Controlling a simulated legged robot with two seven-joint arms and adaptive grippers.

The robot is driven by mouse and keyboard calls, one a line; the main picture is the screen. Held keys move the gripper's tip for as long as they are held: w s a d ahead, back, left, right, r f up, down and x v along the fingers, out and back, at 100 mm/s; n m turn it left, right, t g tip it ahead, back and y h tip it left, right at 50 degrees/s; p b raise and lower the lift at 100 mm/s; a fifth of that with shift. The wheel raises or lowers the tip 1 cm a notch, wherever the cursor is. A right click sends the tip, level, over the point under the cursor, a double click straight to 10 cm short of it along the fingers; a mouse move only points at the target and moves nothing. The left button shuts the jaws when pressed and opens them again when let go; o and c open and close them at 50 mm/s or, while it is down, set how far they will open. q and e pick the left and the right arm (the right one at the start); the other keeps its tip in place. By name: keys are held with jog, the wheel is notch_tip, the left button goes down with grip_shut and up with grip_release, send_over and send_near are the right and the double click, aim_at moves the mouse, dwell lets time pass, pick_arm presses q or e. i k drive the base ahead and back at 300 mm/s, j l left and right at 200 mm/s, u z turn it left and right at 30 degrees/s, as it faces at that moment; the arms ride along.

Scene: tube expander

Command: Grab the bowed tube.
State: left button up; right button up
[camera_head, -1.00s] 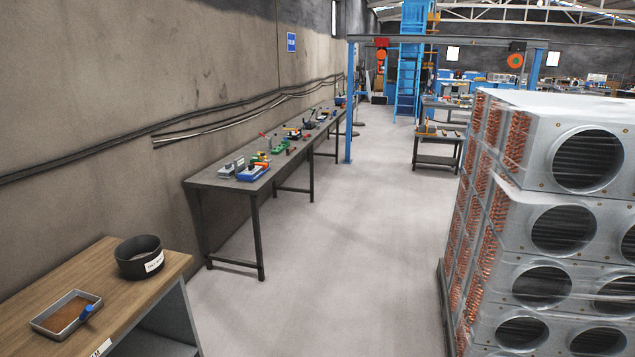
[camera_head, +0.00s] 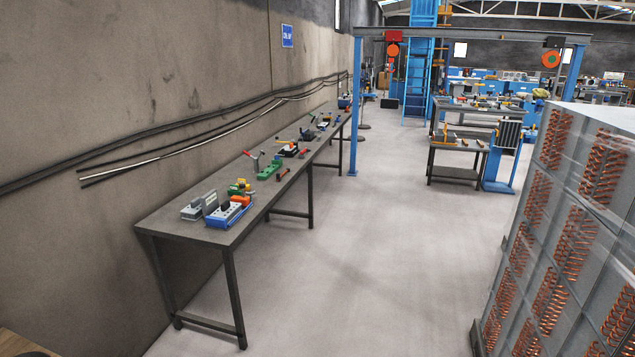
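I cannot make out a bowed tube that I could name with certainty. Long dark lines (camera_head: 180,120), which look like cables or pipes, run along the left wall and curve slightly; a paler one (camera_head: 135,164) runs below them. On the long workbench (camera_head: 180,223) stand several small tools, among them a blue and white device (camera_head: 228,213), a grey device (camera_head: 199,207) and a green one (camera_head: 270,171). They are too small to tell more. Neither of my grippers nor my arms shows in the view.
A wrapped stack of finned coil units (camera_head: 565,220) with copper bends fills the right side. A blue gantry frame (camera_head: 355,110) spans the aisle ahead. Smaller tables (camera_head: 458,148) stand beyond it. The pale floor (camera_head: 370,250) between bench and stack is clear.

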aim_at(278, 177)
jog(key=i, duration=4.55)
